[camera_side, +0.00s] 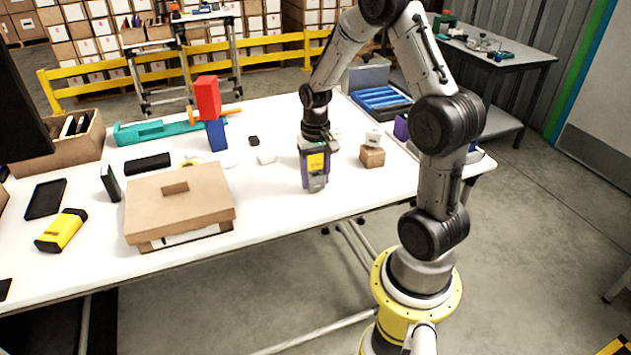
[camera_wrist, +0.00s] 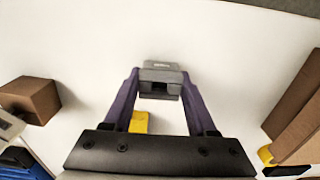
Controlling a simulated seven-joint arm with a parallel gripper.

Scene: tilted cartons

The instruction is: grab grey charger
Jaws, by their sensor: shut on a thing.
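The grey charger (camera_side: 317,184) is at the lower end of my gripper (camera_side: 313,175), over the right-hand part of the white table. In the wrist view the charger (camera_wrist: 162,68) sits between the two purple fingertips of my gripper (camera_wrist: 160,86), which are shut on its sides. A dark slot shows in the charger's near face. A yellow patch shows between the fingers in both views. I cannot tell whether the charger touches the table.
A lidded carton (camera_side: 180,200) lies to the left. A red block (camera_side: 208,97) stands on a blue block (camera_side: 216,136) behind. The white table (camera_side: 275,215) is clear in front.

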